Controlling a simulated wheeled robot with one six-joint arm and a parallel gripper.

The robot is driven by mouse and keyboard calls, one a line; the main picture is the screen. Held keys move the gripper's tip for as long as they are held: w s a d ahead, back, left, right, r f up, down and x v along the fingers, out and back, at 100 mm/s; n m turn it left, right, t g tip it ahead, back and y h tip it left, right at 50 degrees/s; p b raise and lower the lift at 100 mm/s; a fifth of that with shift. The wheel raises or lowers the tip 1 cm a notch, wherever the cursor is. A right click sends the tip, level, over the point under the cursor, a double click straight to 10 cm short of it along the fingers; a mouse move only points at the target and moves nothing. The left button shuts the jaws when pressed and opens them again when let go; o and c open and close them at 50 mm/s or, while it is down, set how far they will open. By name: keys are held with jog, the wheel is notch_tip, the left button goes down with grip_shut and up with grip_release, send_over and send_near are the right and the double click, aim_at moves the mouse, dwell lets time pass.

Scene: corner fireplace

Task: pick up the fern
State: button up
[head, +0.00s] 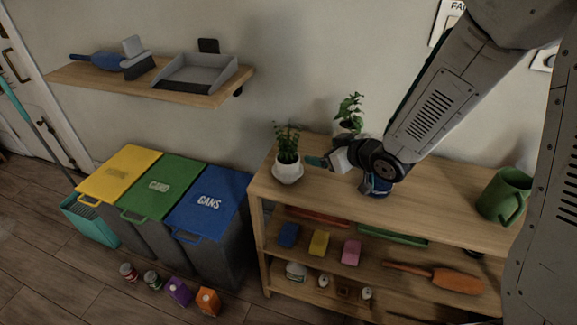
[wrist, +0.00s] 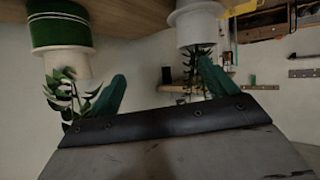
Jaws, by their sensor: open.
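The fern, a plant with narrow dark green leaves (head: 287,140) in a white faceted pot (head: 288,172), stands upright on the left end of the wooden shelf's top. My gripper (head: 315,161) is just right of the pot, its teal fingertips pointing left toward it, with a small gap. In the wrist view the picture is upside down; the pale pot (wrist: 197,25) with its leaves is near the right finger. My gripper (wrist: 162,75) is open there, with nothing between the fingers. In the head view the far finger is partly hidden.
A second, broader-leaved plant (head: 350,112) stands behind my gripper; in the wrist view its white and green pot (wrist: 60,35) is at left. A green mug (head: 504,195) stands at the right. Bins (head: 208,205) stand left of the wooden shelf (head: 430,215).

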aim_at(294, 159)
jog(key=a+f+y, duration=0.2)
jog(key=a, duration=0.1)
jog(key=s+a+n+y, duration=0.1)
jog(key=shift+a+f, duration=0.4)
jog(key=x, duration=0.7)
jog(key=shift+s+a, duration=0.2)
jog(key=shift+a, duration=0.05)
jog(key=c, duration=0.8)
